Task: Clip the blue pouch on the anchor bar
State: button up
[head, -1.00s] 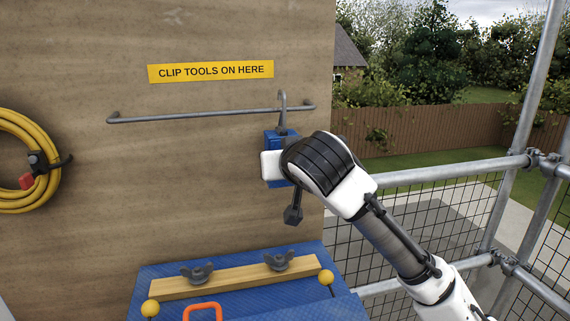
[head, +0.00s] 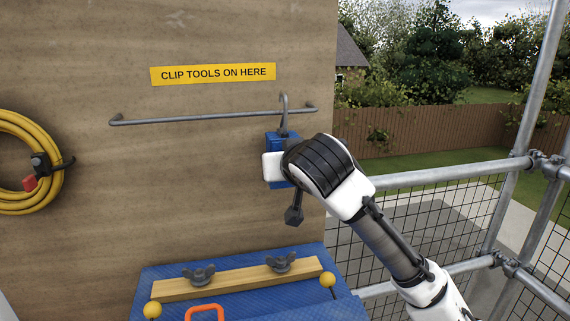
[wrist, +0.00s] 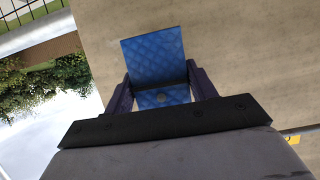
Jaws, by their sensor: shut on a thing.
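The blue pouch (head: 273,146) is upright near the right end of the grey anchor bar (head: 190,117) on the wooden wall. Its grey hook (head: 284,112) rises from its top and curves at the height of the bar; in the head view it overlaps the bar, and I cannot tell whether it bears on it. My gripper (wrist: 160,92) is shut on the pouch, with a dark finger on each side of it in the wrist view. In the head view my wrist hides the fingers and much of the pouch.
A yellow sign (head: 213,74) is above the bar. A yellow hose coil (head: 22,200) hangs at left. Below is a blue surface (head: 235,268) with a wooden batten (head: 235,279), wing nuts and yellow balls. Scaffold rails (head: 450,172) with mesh stand at right.

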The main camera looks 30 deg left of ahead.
jog(key=shift+f, duration=0.15)
jog(key=shift+f+b, duration=0.3)
jog(key=shift+f, duration=0.1)
dwell(0.5)
jog(key=shift+s+f+b, duration=0.1)
jog(key=shift+f+b, duration=0.2)
jog(key=shift+f, duration=0.1)
jog(key=o, duration=1.3)
jog(key=shift+o, duration=0.2)
jog(key=shift+d, duration=0.1)
jog(key=b+v, duration=0.2)
jog(key=v, duration=1.1)
jog(key=shift+s+d, duration=0.25)
